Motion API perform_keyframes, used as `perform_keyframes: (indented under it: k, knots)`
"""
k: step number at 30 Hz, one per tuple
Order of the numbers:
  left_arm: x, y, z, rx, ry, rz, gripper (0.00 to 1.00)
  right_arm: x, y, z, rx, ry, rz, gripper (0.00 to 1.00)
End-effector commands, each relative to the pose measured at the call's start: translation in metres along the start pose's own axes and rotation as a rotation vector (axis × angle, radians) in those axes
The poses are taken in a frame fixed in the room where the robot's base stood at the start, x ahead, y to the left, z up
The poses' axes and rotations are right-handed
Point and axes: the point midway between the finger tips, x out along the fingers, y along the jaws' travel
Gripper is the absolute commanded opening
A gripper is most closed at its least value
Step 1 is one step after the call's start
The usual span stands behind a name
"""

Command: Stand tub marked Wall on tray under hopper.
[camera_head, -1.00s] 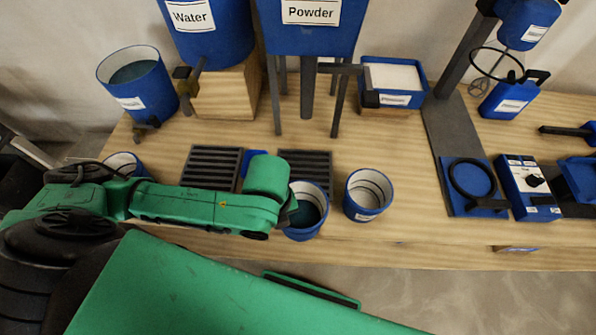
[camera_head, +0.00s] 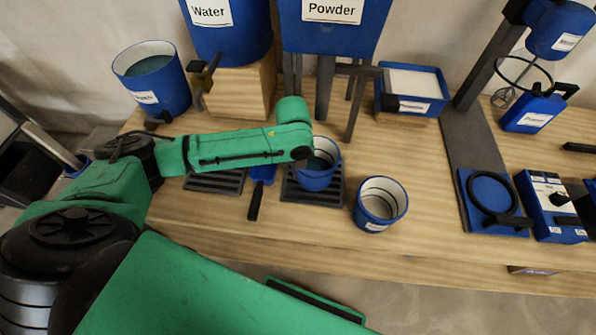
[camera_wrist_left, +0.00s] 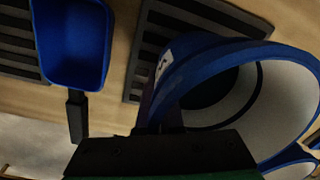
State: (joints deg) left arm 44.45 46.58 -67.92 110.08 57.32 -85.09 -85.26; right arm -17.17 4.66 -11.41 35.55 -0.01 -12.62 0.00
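My left gripper (camera_head: 306,153) is shut on a blue tub (camera_head: 320,180) with a white inside and dark greenish contents. The tub is at the slatted dark tray (camera_head: 296,192) below the blue Powder hopper (camera_head: 330,38). I cannot tell whether its base touches the tray. In the left wrist view the dark gripper (camera_wrist_left: 155,122) meets the near wall of the tub (camera_wrist_left: 215,62), and the slatted tray (camera_wrist_left: 150,42) shows behind. The tub's label is only partly visible and unreadable. My right gripper is not in view.
A blue scoop (camera_head: 263,174) lies between the trays, its dark handle toward the front. A second slatted tray (camera_head: 215,183) is left of it. Another tub (camera_head: 381,205) stands to the right. Hopper legs (camera_head: 356,105) rise behind. A Water container (camera_head: 230,30) stands back left.

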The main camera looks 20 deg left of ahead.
Motion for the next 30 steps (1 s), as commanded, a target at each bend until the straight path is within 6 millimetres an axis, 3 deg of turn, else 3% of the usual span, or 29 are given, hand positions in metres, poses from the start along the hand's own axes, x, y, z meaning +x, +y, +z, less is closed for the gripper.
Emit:
perform_keyframes:
  k: [3,5,6,17,30]
  knots:
    - [0.002,0.000,0.000,0.000,0.000,0.000,0.00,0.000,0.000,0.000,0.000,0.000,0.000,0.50]
    - [0.002,0.000,0.000,0.000,0.000,0.000,0.26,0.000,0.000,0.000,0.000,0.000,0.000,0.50]
    - [0.002,0.000,0.000,0.000,0.000,0.000,0.33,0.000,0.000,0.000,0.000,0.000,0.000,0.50]
    - [-0.005,0.000,0.000,-0.001,-0.002,-0.001,0.33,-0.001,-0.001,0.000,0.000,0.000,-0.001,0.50]
    - [-0.109,-0.001,0.001,-0.002,-0.002,-0.002,0.33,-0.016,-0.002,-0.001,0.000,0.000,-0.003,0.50]
